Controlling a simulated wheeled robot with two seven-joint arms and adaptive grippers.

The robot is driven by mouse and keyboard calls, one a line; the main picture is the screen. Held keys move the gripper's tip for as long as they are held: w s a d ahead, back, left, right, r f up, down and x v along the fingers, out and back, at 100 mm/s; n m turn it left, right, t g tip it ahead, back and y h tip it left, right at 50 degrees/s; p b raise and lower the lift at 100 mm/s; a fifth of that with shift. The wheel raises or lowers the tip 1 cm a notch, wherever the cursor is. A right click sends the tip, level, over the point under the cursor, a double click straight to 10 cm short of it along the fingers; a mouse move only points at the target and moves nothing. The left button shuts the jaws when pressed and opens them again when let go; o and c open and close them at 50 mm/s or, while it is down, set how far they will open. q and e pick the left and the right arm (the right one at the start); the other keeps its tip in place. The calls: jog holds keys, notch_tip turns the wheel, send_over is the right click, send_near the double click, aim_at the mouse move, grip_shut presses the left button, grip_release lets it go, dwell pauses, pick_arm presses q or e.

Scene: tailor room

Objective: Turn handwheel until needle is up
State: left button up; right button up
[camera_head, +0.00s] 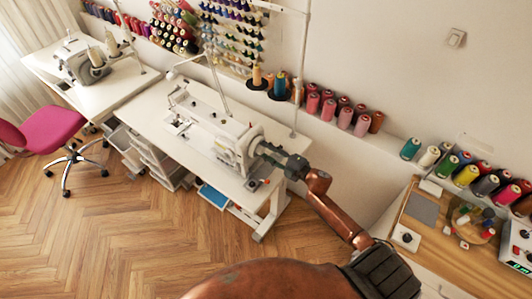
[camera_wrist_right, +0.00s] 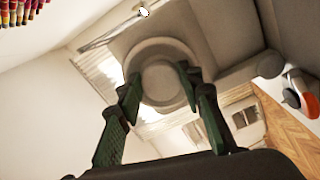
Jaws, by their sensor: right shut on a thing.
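The white sewing machine (camera_head: 212,128) stands on the middle white table. Its handwheel (camera_wrist_right: 158,80) is a round pale disc at the machine's right end. My right gripper (camera_head: 268,150) reaches that end from the right. In the right wrist view its green fingers (camera_wrist_right: 158,90) are on opposite sides of the handwheel, shut on it. In the head view the gripper mostly hides the handwheel. The needle area is at the machine's left end, and the needle is too small to make out. My left gripper is not in view.
Thread cones (camera_head: 338,108) line the wall ledge behind the table. A thread stand pole (camera_head: 301,65) rises close behind the machine's right end. Another table (camera_head: 446,250) with spools is at the right. A pink chair (camera_head: 52,127) stands at the left. The wooden floor in front is clear.

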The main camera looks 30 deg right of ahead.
jog(key=n+b, duration=0.3)
jog(key=n, duration=0.3)
jog(key=shift+d+b, duration=0.1)
jog(key=shift+b, duration=0.3)
jog(key=n+b, duration=0.2)
jog(key=n, duration=0.1)
jog(key=shift+n, duration=0.3)
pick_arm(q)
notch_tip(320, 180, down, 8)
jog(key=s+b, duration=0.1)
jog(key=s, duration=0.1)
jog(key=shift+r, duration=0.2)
pick_arm(e)
jog(key=shift+r+n, duration=0.2)
jog(key=shift+n, duration=0.8)
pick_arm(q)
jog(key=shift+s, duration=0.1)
pick_arm(e)
jog(key=o, duration=1.2)
jog(key=shift+c, duration=0.2)
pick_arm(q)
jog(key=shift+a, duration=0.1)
pick_arm(e)
jog(key=shift+s, duration=0.1)
